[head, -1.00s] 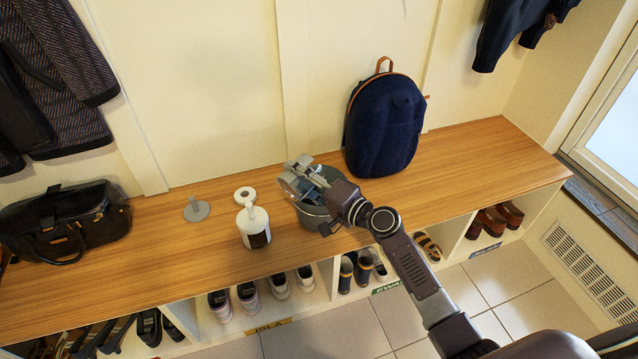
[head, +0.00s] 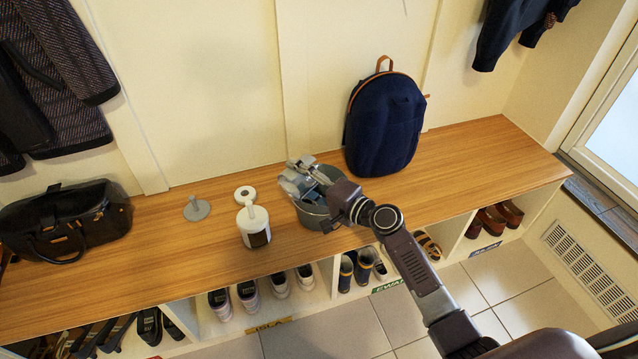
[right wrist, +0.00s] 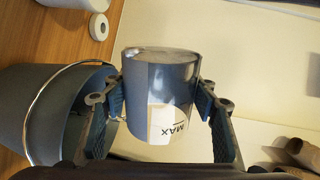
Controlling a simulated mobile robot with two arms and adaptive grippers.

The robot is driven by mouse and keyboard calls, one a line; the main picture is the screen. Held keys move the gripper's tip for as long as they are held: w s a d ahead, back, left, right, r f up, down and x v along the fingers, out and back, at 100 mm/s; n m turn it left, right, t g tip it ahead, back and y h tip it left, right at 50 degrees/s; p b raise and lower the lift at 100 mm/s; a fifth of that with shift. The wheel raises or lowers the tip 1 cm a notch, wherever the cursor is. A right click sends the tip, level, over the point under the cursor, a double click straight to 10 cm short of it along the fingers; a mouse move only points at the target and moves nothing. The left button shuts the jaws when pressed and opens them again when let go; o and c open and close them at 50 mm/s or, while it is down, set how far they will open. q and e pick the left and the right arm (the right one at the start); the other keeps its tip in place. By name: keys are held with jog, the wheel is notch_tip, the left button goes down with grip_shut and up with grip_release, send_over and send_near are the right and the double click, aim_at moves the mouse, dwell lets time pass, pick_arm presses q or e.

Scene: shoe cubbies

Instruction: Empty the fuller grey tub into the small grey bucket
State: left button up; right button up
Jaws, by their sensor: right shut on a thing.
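My right gripper (head: 308,178) is shut on a grey tub (head: 289,187) and holds it over the mouth of the small grey bucket (head: 311,217) on the bench. In the right wrist view the tub (right wrist: 145,95) sits between both fingers, with a pale label reading "MAX". It is tipped well over relative to the bucket (right wrist: 38,120), whose wire handle shows on the left. I cannot tell what is left in the tub, and the bucket's inside is mostly hidden by my gripper. No second tub can be made out. My left gripper is out of view.
A black bag (head: 65,222) is far left.

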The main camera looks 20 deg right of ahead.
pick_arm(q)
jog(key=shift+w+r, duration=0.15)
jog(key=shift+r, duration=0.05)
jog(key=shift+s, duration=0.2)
pick_arm(e)
jog(key=shift+f+m, duration=0.1)
jog(key=shift+m, duration=0.3)
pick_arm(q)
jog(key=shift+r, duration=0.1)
pick_arm(e)
jog(key=shift+w+d, duration=0.1)
jog(key=shift+d+r, duration=0.1)
jog(key=shift+r, duration=0.1)
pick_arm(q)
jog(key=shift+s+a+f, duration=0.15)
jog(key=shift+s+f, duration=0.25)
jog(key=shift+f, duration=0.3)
pick_arm(e)
jog(key=shift+m, duration=0.4)
pick_arm(q)
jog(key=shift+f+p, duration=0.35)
jog(key=shift+p, duration=0.1)
pick_arm(e)
jog(key=shift+w+d+r+m, duration=0.15)
jog(key=shift+r+m, duration=0.1)
jog(key=shift+m, duration=0.05)
